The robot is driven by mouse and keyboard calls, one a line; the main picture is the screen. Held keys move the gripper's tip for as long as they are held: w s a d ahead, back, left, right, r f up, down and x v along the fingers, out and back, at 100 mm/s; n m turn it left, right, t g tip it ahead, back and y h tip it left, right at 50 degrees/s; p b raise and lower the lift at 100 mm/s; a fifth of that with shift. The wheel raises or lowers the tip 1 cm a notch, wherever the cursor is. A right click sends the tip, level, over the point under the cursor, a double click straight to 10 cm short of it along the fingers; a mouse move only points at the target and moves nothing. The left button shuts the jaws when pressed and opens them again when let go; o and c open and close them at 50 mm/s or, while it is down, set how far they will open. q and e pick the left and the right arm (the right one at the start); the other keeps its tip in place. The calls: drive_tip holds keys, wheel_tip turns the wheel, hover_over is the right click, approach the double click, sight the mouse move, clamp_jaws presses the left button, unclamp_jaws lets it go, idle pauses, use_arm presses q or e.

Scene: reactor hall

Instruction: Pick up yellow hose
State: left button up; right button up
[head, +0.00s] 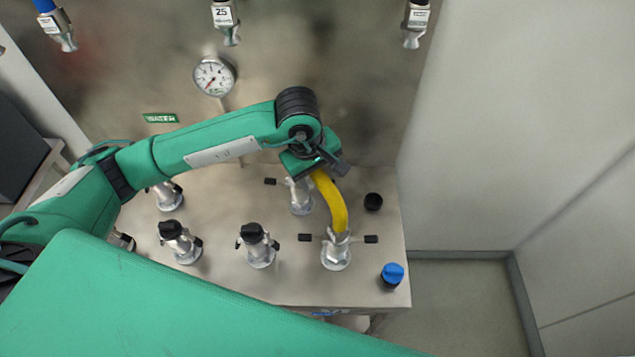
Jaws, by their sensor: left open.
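The yellow hose (331,203) is a short curved piece at the right part of the steel bench. Its lower end meets a metal coupling (336,250) with black side levers, standing on the bench top. Its upper end runs up to my left gripper (318,163), which comes in from the left on the green arm. The left gripper is open, with its jaws at the hose's upper end. The gripper body partly hides that end, so I cannot tell whether the jaws touch it. My right gripper is not in view.
Several capped metal couplings (259,246) stand on the steel bench (225,290). A blue cap (392,274) and a black cap (373,202) are at its right. A pressure gauge (213,76) and hanging connectors (226,22) are on the back panel. Floor right of the bench is clear.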

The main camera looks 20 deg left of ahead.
use_arm(q)
drive_tip(key=shift+f, duration=0.2)
drive_tip(key=c, duration=1.2)
drive_tip(key=shift+o, duration=0.2)
drive_tip(key=shift+w+r, duration=0.1)
